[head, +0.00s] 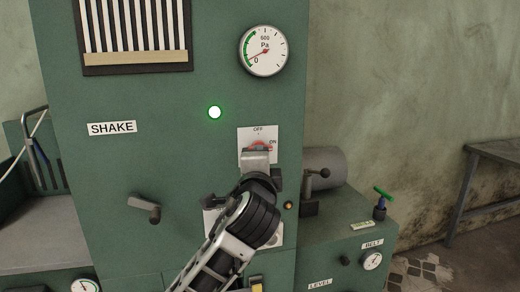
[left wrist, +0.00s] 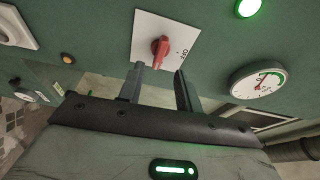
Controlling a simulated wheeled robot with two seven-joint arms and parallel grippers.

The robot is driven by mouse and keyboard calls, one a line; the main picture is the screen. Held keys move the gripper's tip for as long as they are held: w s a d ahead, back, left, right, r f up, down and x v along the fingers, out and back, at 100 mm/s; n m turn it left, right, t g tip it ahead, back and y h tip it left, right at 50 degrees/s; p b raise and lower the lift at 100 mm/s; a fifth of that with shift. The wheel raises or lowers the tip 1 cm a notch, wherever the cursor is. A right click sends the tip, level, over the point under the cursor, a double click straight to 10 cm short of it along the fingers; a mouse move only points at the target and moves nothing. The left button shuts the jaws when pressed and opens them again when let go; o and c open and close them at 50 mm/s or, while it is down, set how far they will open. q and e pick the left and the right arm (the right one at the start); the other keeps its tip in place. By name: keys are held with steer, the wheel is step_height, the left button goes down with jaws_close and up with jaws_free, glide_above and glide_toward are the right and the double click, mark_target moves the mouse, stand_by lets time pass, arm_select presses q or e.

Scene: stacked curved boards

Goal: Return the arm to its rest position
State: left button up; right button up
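A red rotary switch (head: 262,146) sits on a white plate marked OFF and ON on the green machine front. In the left wrist view the red knob (left wrist: 160,47) is just beyond the fingertips, with a gap between. My left gripper (head: 257,160) is in front of the switch plate in the head view and hides its lower part. In the left wrist view my left gripper (left wrist: 160,70) shows two fingers spread apart with nothing between them. My right arm and gripper are not in view.
A green lamp (head: 214,112) glows above the switch. A pressure gauge (head: 263,50) is at upper right. A dark lever (head: 145,208) sticks out at lower left. A lower green box at right carries a green-handled valve (head: 382,196) and a small gauge (head: 372,261).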

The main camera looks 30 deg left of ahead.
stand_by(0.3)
arm_select(q)
steer(key=s+d+f+g+h, duration=0.1)
steer(key=d+f+h, duration=0.2)
steer(key=f, duration=0.5)
steer(key=s+d+f+n+g+h, duration=0.1)
steer(key=s+d+f+h, duration=0.15)
steer(key=f, duration=0.65)
steer(key=d+f+h, duration=0.2)
steer(key=d+f, duration=0.2)
steer(key=f, duration=0.4)
steer(key=s+d+f+n+g+h, duration=0.1)
steer(key=s+d+f+n+h, duration=0.1)
steer(key=s+f, duration=0.6)
steer(key=s+d+f+n+g+h, duration=0.2)
steer(key=s+d+f+n, duration=0.3)
steer(key=s+f, duration=0.4)
steer(key=shift+s+d+f+n+h, duration=0.25)
steer(key=shift+s+d+n+h, duration=0.15)
steer(key=shift+s, duration=0.5)
